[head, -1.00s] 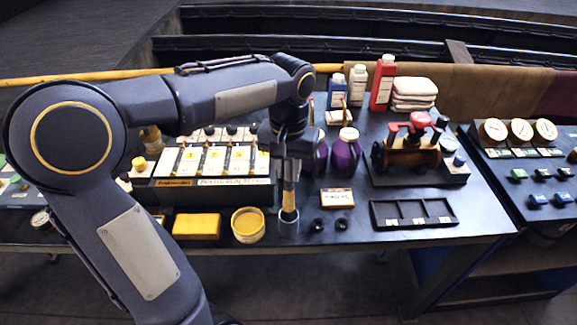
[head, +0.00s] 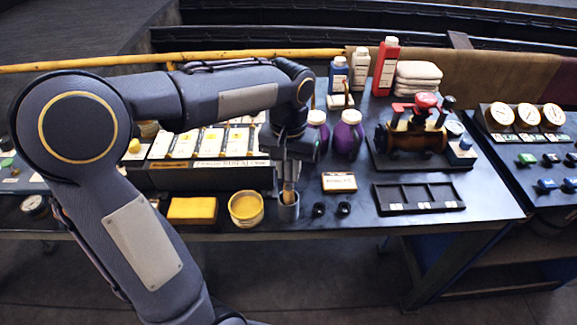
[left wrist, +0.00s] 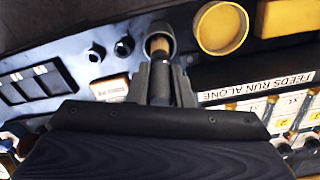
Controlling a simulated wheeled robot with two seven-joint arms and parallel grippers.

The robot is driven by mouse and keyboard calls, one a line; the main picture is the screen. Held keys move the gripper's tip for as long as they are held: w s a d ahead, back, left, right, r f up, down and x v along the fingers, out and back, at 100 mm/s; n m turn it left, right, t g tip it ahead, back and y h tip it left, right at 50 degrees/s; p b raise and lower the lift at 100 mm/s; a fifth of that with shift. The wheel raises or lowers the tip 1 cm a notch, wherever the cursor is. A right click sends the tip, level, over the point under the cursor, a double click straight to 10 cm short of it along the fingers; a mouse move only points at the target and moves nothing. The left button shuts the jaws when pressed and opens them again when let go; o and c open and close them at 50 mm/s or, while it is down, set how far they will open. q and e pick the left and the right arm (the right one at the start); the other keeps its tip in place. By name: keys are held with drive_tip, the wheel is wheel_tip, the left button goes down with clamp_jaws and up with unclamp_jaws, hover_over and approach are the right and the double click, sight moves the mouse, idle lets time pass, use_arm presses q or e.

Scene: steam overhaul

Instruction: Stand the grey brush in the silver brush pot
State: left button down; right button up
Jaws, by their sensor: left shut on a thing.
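The silver brush pot (head: 288,212) stands upright near the bench's front edge, right of the yellow tub. The brush (head: 288,190) is held roughly upright at the pot's mouth; its lower part looks to be inside the rim. My left gripper (head: 290,178) is shut on the brush, just above the pot. In the left wrist view the pot (left wrist: 165,29) lies just beyond the fingertips (left wrist: 162,68), with the brush's tan and dark part (left wrist: 158,44) within its rim. The fingers hide much of the brush, and its grey colour is hard to make out. My right gripper is not in view.
A yellow tub (head: 246,208) and yellow sponge (head: 192,210) stand left of the pot. Two small black rings (head: 319,209) lie close on its right, with a small label card (head: 339,182) behind. A black divided tray (head: 418,197) is further right. Purple bottles (head: 347,137) stand behind.

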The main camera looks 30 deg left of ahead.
use_arm(q)
drive_tip(key=c, duration=1.2)
unclamp_jaws()
drive_tip(key=shift+r, duration=0.15)
wheel_tip(320, 180, up, 8)
drive_tip(key=shift+f, duration=0.2)
